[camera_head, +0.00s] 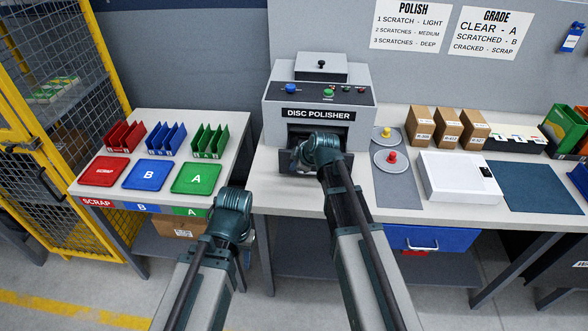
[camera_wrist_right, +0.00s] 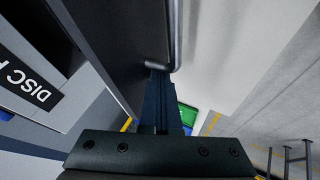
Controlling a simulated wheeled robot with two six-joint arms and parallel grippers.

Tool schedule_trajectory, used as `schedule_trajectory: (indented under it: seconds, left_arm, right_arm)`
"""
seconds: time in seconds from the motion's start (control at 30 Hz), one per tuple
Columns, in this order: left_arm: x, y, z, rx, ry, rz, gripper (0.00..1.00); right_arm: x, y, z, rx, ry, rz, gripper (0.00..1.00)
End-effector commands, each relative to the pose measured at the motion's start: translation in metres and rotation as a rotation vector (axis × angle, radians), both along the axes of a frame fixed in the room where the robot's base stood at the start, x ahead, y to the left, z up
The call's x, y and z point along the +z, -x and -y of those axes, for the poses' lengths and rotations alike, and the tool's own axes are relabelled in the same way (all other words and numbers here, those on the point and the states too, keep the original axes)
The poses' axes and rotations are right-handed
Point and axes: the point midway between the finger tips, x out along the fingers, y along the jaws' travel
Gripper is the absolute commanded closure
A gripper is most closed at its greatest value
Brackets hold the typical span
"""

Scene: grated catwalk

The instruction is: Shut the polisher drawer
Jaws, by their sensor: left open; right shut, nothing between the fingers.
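The grey disc polisher (camera_head: 318,97) stands on the bench in the head view, with its dark drawer (camera_head: 286,163) low at the front. The drawer front appears to stand out from the opening, but my right arm covers most of it. My right gripper (camera_wrist_right: 160,75) is shut and empty, its fingertips at the dark drawer front (camera_wrist_right: 115,40) beside the bar handle (camera_wrist_right: 177,35) in the right wrist view. I cannot tell whether they touch. My left gripper (camera_head: 243,238) is open, low in front of the gap between the benches, its fingers mostly hidden by its wrist.
Red, blue and green trays and bins fill the left table (camera_head: 128,203). Right of the polisher are discs with red and yellow knobs (camera_head: 391,157), a white box (camera_head: 455,177) and brown cartons (camera_head: 447,128). A yellow mesh cage (camera_head: 60,110) stands far left.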

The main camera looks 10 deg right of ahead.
Motion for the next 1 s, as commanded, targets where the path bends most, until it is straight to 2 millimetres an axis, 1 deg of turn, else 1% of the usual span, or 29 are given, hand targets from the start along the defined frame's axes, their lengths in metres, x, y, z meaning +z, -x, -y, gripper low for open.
schedule_trajectory:
  seconds: [0.03, 0.17, 0.5, 0.6, 0.7, 0.8, 1.0]
  left_arm:
    - [0.000, 0.000, 0.000, 0.000, 0.000, 0.000, 0.55]
    - [0.000, 0.000, 0.000, 0.000, 0.000, 0.000, 0.55]
    - [0.000, 0.000, 0.000, 0.000, 0.000, 0.000, 0.55]
    - [0.000, 0.000, 0.000, 0.000, 0.000, 0.000, 0.55]
    - [0.000, 0.000, 0.000, 0.000, 0.000, 0.000, 0.55]
    - [0.000, 0.000, 0.000, 0.000, 0.000, 0.000, 0.55]
    - [0.000, 0.000, 0.000, 0.000, 0.000, 0.000, 0.55]
  right_arm:
    - [0.000, -0.011, 0.002, 0.000, 0.000, 0.001, 1.00]
    - [0.000, -0.032, 0.008, 0.000, 0.000, 0.001, 1.00]
    - [0.000, -0.106, 0.029, 0.000, 0.000, 0.000, 1.00]
    - [0.000, -0.125, 0.035, 0.000, 0.000, 0.000, 1.00]
    - [0.000, -0.139, 0.039, 0.000, 0.000, 0.000, 1.00]
    - [0.000, -0.147, 0.042, 0.000, 0.000, 0.000, 1.00]
    - [0.001, -0.151, 0.044, -0.002, 0.000, 0.005, 1.00]
